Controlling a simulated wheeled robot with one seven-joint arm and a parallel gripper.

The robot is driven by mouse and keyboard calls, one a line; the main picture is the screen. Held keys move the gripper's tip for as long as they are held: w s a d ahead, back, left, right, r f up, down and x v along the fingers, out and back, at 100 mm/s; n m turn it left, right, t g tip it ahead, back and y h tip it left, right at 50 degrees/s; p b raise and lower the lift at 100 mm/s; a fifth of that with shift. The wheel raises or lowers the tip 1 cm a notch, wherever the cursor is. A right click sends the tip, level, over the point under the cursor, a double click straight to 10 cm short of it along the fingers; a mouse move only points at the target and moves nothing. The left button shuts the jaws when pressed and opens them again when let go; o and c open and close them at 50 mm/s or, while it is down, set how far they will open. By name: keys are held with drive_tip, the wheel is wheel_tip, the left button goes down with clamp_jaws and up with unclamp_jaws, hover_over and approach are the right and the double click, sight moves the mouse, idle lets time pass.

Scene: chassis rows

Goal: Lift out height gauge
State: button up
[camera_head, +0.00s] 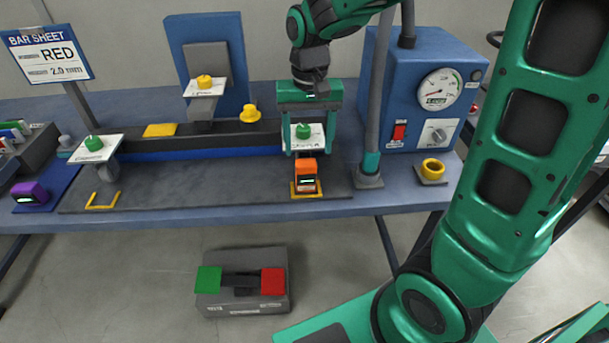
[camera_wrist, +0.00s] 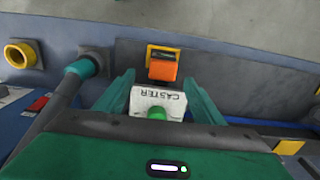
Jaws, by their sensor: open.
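An orange block with a small dark display (camera_head: 306,175) stands in a yellow bracket at the front edge of the bench, and it shows in the wrist view (camera_wrist: 163,70). It carries no readable name, so I cannot tell for certain that it is the height gauge. My gripper (camera_head: 308,151) is open above the bench, just behind the orange block. In the wrist view its fingers (camera_wrist: 157,84) are apart on either side of a white plate marked CASTER (camera_wrist: 158,100) with a green knob (camera_wrist: 157,113). I cannot tell whether they touch the plate.
A similar purple block (camera_head: 31,193) sits at the far left. An empty yellow bracket (camera_head: 102,201) lies on the front left. A grey post (camera_head: 377,110) and a blue gauge box (camera_head: 420,90) stand right of my gripper. A dark rail (camera_head: 190,140) runs behind.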

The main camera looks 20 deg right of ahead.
sight(308, 162)
wheel_tip(308, 162, down, 5)
drive_tip(key=shift+f, duration=0.1)
drive_tip(key=shift+w+a+f, duration=0.1)
drive_tip(key=shift+a+f, duration=0.05)
drive_tip(key=shift+f, duration=1.25)
drive_tip(key=shift+a+f, duration=0.15)
drive_tip(key=shift+f, duration=1.2)
drive_tip(key=c, duration=1.3)
drive_tip(key=shift+c, duration=0.6)
drive_tip(key=shift+r, duration=0.15)
